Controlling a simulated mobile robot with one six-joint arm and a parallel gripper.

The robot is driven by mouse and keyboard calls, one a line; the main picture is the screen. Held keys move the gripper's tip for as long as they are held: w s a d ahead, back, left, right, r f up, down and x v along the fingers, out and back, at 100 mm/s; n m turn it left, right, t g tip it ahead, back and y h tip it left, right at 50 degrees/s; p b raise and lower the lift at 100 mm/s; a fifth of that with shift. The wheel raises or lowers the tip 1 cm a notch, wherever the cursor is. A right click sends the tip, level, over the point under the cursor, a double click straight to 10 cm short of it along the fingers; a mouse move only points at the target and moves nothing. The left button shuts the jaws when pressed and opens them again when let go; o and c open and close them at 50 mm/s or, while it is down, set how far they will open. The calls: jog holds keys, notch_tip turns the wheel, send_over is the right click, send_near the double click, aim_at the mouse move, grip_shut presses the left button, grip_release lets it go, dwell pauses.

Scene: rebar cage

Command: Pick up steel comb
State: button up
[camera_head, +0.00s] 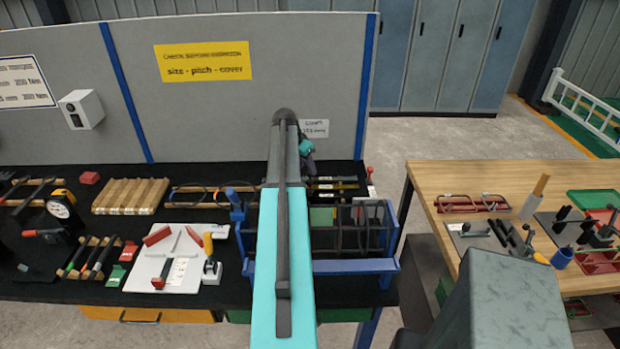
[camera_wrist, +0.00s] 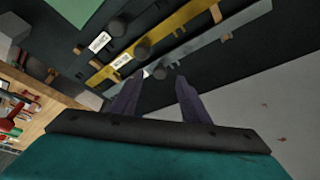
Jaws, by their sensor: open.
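The steel comb (camera_wrist: 205,58) appears to be the grey bar in the wrist view, lying slantwise in front of my fingertips beside a yellow bar (camera_wrist: 180,20) and a black bar (camera_wrist: 125,22). My gripper (camera_wrist: 157,85) is open with nothing between its two dark fingers. Its fingertips are close to the grey bar; I cannot tell whether they touch it. In the head view my gripper (camera_head: 306,147) is mostly hidden behind my arm, at the back of the black table. Several slim bars (camera_head: 338,187) lie just right of it, partly hidden.
A blue-framed rebar cage (camera_head: 355,266) stands at the table's front, beside and partly behind my arm. A grey partition (camera_head: 230,110) rises behind the table. A wooden rack (camera_head: 130,196) and a white board (camera_head: 165,275) with tools lie left. A wooden bench (camera_head: 450,180) stands right.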

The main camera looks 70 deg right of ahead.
aim_at(309, 173)
jog(key=shift+p+x, duration=0.75)
jog(key=shift+x, duration=0.95)
grip_shut()
